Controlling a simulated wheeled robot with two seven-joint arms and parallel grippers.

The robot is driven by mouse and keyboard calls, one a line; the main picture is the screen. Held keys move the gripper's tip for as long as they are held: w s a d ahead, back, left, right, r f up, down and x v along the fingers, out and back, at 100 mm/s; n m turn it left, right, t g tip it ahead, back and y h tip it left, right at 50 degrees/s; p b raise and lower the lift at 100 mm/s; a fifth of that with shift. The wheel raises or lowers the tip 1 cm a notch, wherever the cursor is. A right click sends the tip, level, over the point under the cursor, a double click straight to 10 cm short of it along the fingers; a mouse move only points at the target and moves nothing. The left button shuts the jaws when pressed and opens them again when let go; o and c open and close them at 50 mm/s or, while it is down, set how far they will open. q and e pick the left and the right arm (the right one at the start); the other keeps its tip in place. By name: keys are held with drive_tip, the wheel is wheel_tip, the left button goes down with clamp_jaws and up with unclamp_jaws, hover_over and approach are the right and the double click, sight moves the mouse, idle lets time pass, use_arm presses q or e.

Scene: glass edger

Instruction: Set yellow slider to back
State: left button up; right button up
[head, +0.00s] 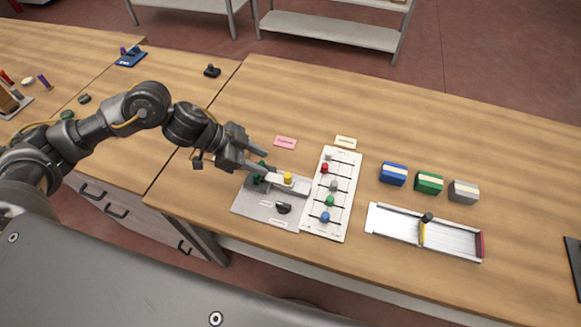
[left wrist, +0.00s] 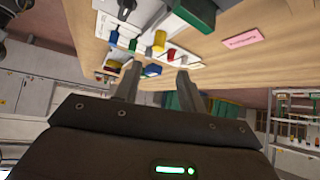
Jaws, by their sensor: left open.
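A small yellow slider knob (head: 288,177) sits on a pale raised block on the grey control panel (head: 247,205). In the left wrist view the yellow knob (left wrist: 159,42) shows beyond the fingertips, in front of the row of coloured knobs. My left gripper (head: 268,162) is open and empty, just left of the yellow knob and apart from it. In the left wrist view the fingers (left wrist: 158,80) are spread with nothing between them. Part of the panel and a green part on it are hidden behind the gripper. My right gripper is out of view.
A white board (head: 346,190) with red, green, blue and grey knobs adjoins the panel on the right. A black knob (head: 284,208) is on the panel's front. Blue, green and grey blocks (head: 429,182) stand behind a metal tray (head: 393,222) with a yellow crosspiece.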

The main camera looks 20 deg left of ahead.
sight(287, 175)
use_arm(q)
drive_tip(key=p+x, duration=0.1)
drive_tip(key=x, duration=0.8)
drive_tip(key=shift+s, duration=0.15)
drive_tip(key=shift+d+f, duration=0.45)
drive_tip(key=shift+f, duration=0.1)
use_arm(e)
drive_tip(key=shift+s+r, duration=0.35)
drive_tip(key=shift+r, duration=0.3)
use_arm(q)
clamp_jaws()
